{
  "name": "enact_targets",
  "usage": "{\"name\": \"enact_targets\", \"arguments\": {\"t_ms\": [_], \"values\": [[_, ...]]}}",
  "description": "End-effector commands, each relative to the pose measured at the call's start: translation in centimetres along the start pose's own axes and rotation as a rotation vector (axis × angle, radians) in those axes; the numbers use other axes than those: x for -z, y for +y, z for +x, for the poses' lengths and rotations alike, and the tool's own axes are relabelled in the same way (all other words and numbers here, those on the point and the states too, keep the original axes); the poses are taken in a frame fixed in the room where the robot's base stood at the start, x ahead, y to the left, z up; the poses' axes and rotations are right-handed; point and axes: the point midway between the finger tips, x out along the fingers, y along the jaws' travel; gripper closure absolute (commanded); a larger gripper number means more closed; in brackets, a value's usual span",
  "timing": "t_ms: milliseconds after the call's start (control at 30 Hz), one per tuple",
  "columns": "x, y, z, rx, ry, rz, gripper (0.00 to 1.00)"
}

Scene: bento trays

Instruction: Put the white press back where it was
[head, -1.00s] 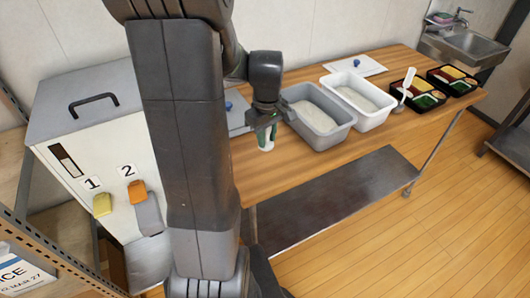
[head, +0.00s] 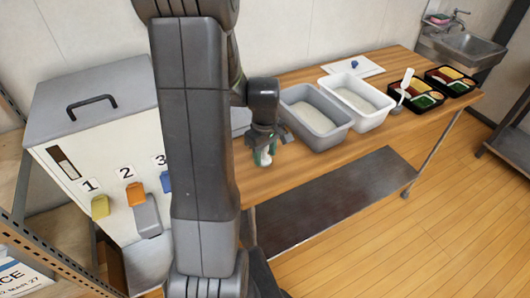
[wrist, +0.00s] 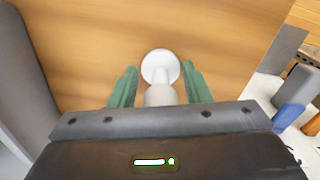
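The white press (wrist: 160,68) is a white shaft with a round white disc at its far end. In the wrist view it lies between the two green fingers of my gripper (wrist: 159,85), with a narrow gap visible on each side of the shaft. In the head view my gripper (head: 265,152) points down near the front of the wooden table, left of the grey tub, with the press (head: 264,160) low between its fingers. The fingers look spread. Whether the disc rests on the tabletop is hard to tell.
A grey tub (head: 343,136) and a white tub (head: 375,124), both holding rice, stand right of my gripper. Two black bento trays (head: 424,107) sit farther right, beside an upright white-handled tool (head: 406,80). A white board (head: 368,70) lies behind. A numbered dispenser (head: 90,150) stands left.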

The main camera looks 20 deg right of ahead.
Motion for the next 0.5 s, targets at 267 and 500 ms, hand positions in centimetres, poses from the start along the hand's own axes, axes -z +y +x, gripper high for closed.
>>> {"name": "enact_targets", "arguments": {"t_ms": [267, 500], "values": [[0.0, 0.0, 0.0, 0.001, -0.001, 0.000, 0.53], [0.1, 0.1, -2.1, -0.002, 0.002, 0.000, 0.53]]}}
